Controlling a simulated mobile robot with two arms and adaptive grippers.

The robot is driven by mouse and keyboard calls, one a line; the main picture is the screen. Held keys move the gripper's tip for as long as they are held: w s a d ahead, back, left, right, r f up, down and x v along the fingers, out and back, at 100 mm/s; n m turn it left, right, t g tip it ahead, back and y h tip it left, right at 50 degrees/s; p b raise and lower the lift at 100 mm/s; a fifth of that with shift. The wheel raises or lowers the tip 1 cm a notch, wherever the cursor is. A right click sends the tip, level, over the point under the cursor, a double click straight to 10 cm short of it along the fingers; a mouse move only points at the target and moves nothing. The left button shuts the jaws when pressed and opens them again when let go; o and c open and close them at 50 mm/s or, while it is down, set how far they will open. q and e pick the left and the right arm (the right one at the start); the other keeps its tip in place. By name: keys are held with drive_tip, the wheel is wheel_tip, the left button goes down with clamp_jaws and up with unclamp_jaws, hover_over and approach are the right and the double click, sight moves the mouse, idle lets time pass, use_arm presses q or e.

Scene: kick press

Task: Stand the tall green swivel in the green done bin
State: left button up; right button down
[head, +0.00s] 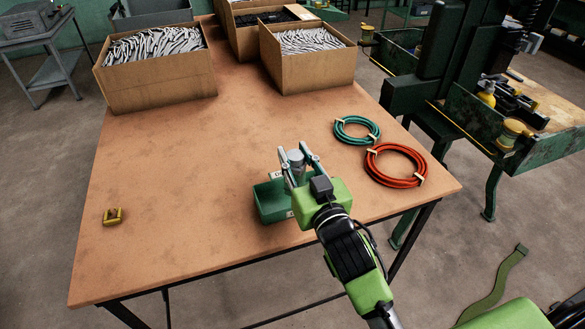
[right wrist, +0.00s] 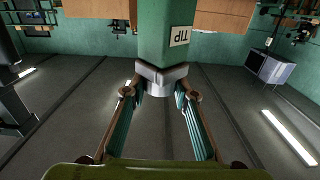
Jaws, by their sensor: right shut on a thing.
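My right gripper (head: 296,155) is shut on a grey metal piece (head: 297,168), which I take as the head of the tall green swivel. It stands about upright at the bin. In the right wrist view this grey head (right wrist: 160,80) sits between the right fingertips (right wrist: 160,84), with a green part marked TIP (right wrist: 163,35) joining it in the picture. The green bin (head: 266,205) with pale labels sits on the table, just left of and partly behind the gripper. The gripper hides the swivel's lower end, so I cannot tell whether it touches the bin floor. My left gripper is out of view.
On the brown table (head: 190,190) lie a green hose coil (head: 343,137) and a red hose coil (head: 415,156). Cardboard boxes of grey parts (head: 160,92) stand at the back. A dark green press (head: 430,60) stands right. The table's middle is clear.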

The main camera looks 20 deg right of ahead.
drive_tip(key=shift+w+d+f, duration=0.15)
drive_tip(key=shift+w+f, duration=0.85)
drive_tip(key=shift+f, duration=0.1)
drive_tip(key=shift+w+f, duration=0.4)
drive_tip(key=shift+f, duration=0.1)
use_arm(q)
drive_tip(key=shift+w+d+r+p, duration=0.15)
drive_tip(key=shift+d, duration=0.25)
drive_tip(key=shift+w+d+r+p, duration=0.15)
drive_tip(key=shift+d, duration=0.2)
use_arm(e)
wheel_tip(320, 180, down, 3)
drive_tip(key=shift+f, duration=0.1)
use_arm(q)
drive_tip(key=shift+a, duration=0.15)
use_arm(e)
drive_tip(key=shift+f, duration=0.1)
drive_tip(key=c, duration=1.6)
unclamp_jaws()
drive_tip(key=shift+f, duration=0.1)
drive_tip(key=shift+c, duration=0.2)
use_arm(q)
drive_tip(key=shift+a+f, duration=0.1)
